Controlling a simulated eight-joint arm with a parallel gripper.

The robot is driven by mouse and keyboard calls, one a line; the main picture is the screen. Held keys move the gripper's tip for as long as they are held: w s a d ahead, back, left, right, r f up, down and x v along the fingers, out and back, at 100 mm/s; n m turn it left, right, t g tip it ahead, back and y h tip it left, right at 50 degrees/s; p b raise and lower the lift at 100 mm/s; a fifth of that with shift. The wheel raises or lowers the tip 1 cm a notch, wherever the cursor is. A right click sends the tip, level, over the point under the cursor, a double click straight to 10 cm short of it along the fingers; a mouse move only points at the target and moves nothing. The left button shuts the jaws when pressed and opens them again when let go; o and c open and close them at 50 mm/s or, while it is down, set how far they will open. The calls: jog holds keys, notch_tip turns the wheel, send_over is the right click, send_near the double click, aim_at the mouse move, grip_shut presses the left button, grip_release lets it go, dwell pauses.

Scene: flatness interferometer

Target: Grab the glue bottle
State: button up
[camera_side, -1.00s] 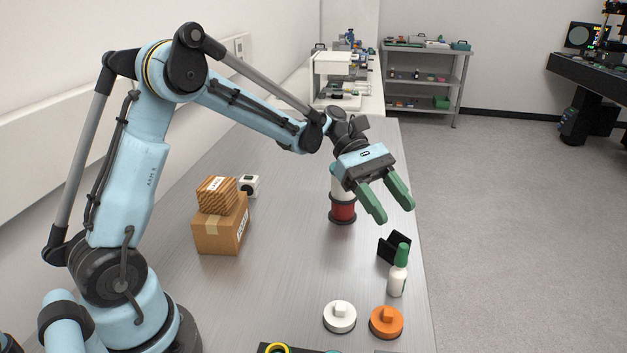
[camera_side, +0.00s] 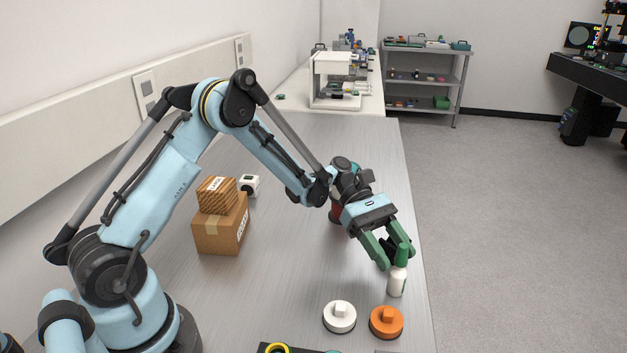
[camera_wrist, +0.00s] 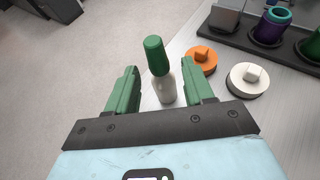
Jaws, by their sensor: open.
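The glue bottle (camera_side: 397,281) is white with a green cap and stands upright near the right edge of the table. In the wrist view the bottle (camera_wrist: 165,88) stands between the two green fingers, nearer the right one. My gripper (camera_side: 392,260) is open, with its fingers on either side of the bottle's upper part in the side view. It also shows in the wrist view (camera_wrist: 161,85). I cannot tell whether either finger touches the bottle.
An orange knobbed disc (camera_side: 386,322) and a white knobbed disc (camera_side: 339,317) lie in front of the bottle. A dark rack (camera_wrist: 285,45) with cups stands beyond them. Cardboard boxes (camera_side: 220,224) stand left. The table edge (camera_side: 425,270) is close by on the right.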

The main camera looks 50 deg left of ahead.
aim_at(399, 270)
jog(key=x, duration=0.5)
grip_shut()
